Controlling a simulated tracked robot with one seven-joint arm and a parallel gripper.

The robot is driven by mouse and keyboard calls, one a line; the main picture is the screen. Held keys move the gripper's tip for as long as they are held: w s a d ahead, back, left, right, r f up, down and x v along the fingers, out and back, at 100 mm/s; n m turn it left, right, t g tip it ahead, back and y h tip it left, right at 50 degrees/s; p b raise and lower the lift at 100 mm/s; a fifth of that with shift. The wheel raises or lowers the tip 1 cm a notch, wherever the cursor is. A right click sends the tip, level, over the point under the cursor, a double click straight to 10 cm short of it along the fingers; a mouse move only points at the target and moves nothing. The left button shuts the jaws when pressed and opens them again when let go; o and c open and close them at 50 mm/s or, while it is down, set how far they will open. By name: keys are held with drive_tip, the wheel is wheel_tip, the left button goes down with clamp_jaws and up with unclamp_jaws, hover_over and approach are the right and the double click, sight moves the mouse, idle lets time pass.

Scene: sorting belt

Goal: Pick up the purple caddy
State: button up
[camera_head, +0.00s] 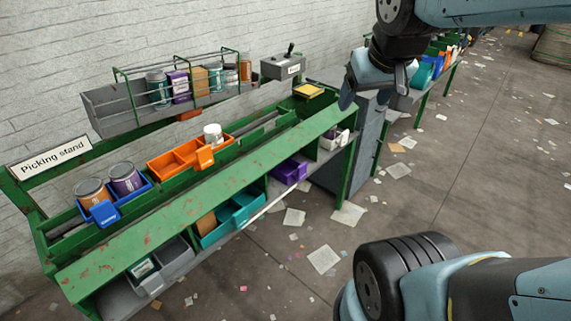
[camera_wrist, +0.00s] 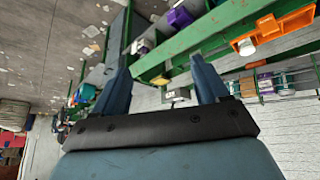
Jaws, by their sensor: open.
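The purple caddy (camera_head: 289,172) sits on the lower shelf of the green picking stand, under the sloping green front board, toward the right part of the stand. Its rear part is hidden by that board. It also shows near the top of the wrist view (camera_wrist: 180,17), partly covered by the green frame. My gripper (camera_head: 376,88) is up and to the right of the caddy, beyond the stand's right end, well apart from it. In the wrist view its two fingers (camera_wrist: 161,62) are spread with nothing between them.
Teal caddy (camera_head: 245,205) and grey caddy (camera_head: 176,258) share the lower shelf; a white caddy (camera_head: 333,140) is right of the purple one. Orange caddy (camera_head: 183,157) and blue caddy (camera_head: 103,213) stand above. The green front board (camera_head: 210,200) overhangs the shelf. Paper-littered floor is open at right.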

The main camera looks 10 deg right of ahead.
sight(303, 172)
drive_tip(key=shift+o, duration=0.9)
drive_tip(key=w+d+f, duration=0.3)
drive_tip(key=w, duration=0.4)
drive_tip(key=w+d+f+n+t+h, duration=0.1)
drive_tip(key=w+d+f, duration=0.2)
drive_tip(key=w, duration=0.5)
drive_tip(key=shift+w+d+f+n+t, duration=0.2)
drive_tip(key=shift+d+f+n+t, duration=0.05)
drive_tip(key=shift+f+n+t, duration=0.1)
drive_tip(key=w+d+f+n+t+y, duration=0.1)
drive_tip(key=w+d+f+n, duration=0.1)
drive_tip(key=w+f, duration=0.55)
drive_tip(key=w+d+f+n+t+y, duration=0.15)
drive_tip(key=w+f, duration=0.35)
drive_tip(key=f, duration=0.6)
drive_tip(key=s+a+f+n+y, duration=0.15)
drive_tip(key=f+y, duration=0.25)
drive_tip(key=f, duration=0.5)
drive_tip(key=s+a+f+y, duration=0.2)
drive_tip(key=a+f+y, duration=0.1)
drive_tip(key=f, duration=0.6)
drive_tip(key=x, duration=0.7)
drive_tip(key=shift+w+a+r, duration=0.1)
drive_tip(key=shift+w+r, duration=0.05)
drive_tip(key=shift+w, duration=0.1)
drive_tip(key=shift+x, duration=2.5)
drive_tip(key=shift+a, duration=0.1)
drive_tip(key=shift+c, duration=0.5)
